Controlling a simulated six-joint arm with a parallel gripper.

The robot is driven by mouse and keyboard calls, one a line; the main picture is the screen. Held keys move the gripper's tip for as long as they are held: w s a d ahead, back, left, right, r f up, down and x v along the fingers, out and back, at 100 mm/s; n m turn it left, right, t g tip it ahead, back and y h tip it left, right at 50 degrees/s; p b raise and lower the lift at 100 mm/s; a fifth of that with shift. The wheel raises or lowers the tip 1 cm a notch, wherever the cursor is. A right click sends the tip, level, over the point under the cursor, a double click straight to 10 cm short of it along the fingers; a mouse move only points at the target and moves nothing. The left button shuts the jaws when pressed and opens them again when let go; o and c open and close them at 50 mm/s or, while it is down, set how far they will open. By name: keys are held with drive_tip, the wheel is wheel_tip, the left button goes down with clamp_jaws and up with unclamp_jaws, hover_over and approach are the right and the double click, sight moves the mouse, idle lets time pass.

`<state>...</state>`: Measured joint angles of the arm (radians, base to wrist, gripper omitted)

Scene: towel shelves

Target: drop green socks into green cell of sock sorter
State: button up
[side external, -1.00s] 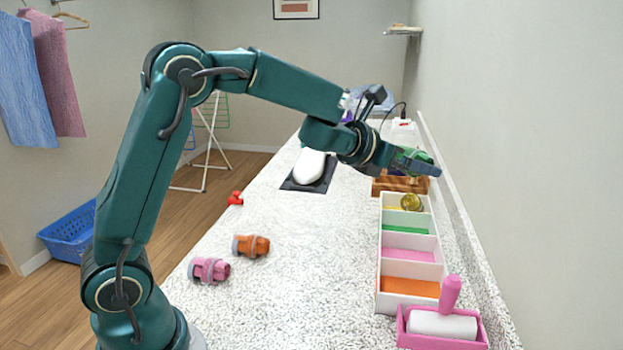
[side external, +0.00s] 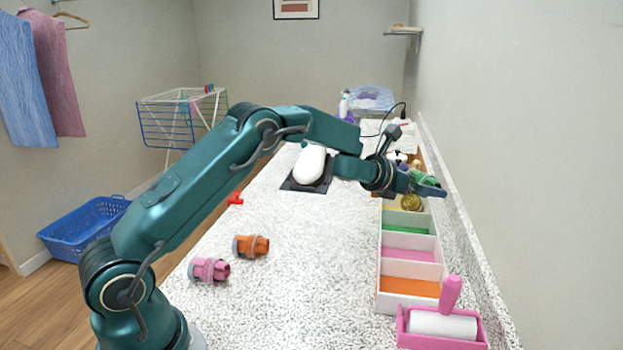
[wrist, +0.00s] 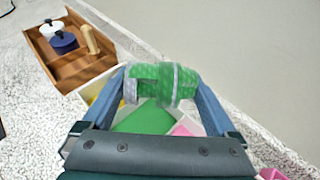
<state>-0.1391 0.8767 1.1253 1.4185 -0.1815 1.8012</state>
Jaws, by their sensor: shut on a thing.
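My gripper (side external: 428,186) is shut on the green socks (wrist: 163,84), a rolled bundle with a grey band, held between both fingers in the wrist view. In the side view the green socks (side external: 424,177) are partly hidden by my gripper. The sock sorter (side external: 411,291) is a white tray with cells in a row, floored yellow, green, pink and orange. Its green cell (side external: 405,230) is empty in the side view. In the wrist view the green cell floor (wrist: 147,117) shows below the held socks. A yellow sock roll (side external: 411,202) sits in the yellow cell.
Pink socks (side external: 209,270) and orange socks (side external: 251,245) lie on the speckled counter. A lint roller in a pink holder (side external: 443,325) stands before the sorter. A wooden tray (wrist: 78,68) lies behind it, and the wall runs close along the right.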

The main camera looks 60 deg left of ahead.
drive_tip(key=shift+f, duration=2.2)
drive_tip(key=o, duration=1)
drive_tip(key=shift+v, duration=2.55)
